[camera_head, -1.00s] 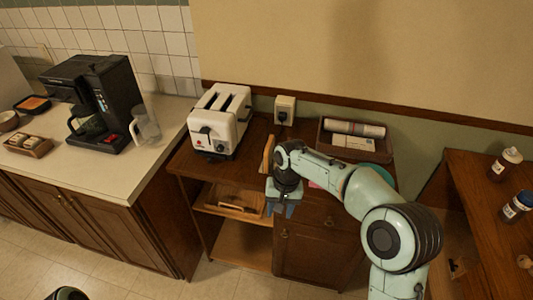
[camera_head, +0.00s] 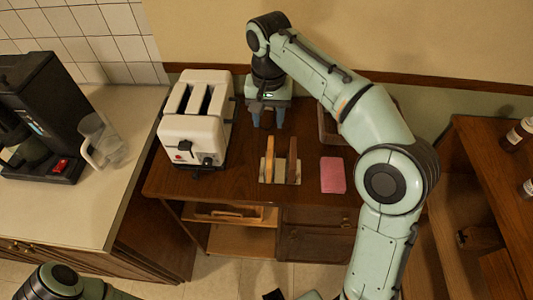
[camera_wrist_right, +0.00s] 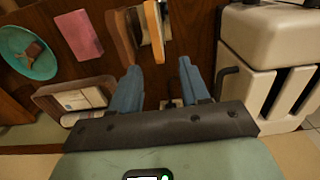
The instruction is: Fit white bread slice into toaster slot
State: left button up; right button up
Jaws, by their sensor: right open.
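The white toaster (camera_head: 182,138) stands at the left of the wooden cabinet top, with two empty dark slots facing up; its side also shows in the wrist view (camera_wrist_right: 265,40). A pale slice with a tan crust, seemingly the white bread (camera_head: 269,158), stands upright in a small light rack (camera_head: 280,180), beside a browner slice (camera_head: 294,161). Both slices show in the wrist view, pale (camera_wrist_right: 153,30) and brown (camera_wrist_right: 120,38). My right gripper (camera_head: 268,123) is open and empty behind the rack, right of the toaster; its fingers (camera_wrist_right: 158,68) are apart from the slices. My left gripper is out of view.
A pink block (camera_head: 333,175) lies right of the rack. A box tray (camera_wrist_right: 75,100) and a teal plate (camera_wrist_right: 28,52) show in the wrist view. A coffee maker (camera_head: 40,120) and glass jug (camera_head: 103,140) stand on the left counter. The cabinet front is clear.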

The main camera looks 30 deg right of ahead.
jog(key=b, duration=0.1)
send_over(270, 147)
jog(key=f, duration=0.5)
jog(key=shift+w, duration=0.2)
jog(key=shift+w+f, duration=0.15)
jog(key=shift+f, duration=0.35)
jog(key=f, duration=0.2)
jog(key=s+f+b, duration=0.1)
jog(key=f, duration=0.1)
jog(key=shift+f, duration=0.2)
jog(key=shift+f+b, duration=0.3)
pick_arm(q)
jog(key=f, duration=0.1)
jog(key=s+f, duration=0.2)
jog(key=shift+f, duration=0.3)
pick_arm(e)
jog(key=shift+w, duration=0.1)
jog(key=shift+c, duration=0.4)
grip_shut()
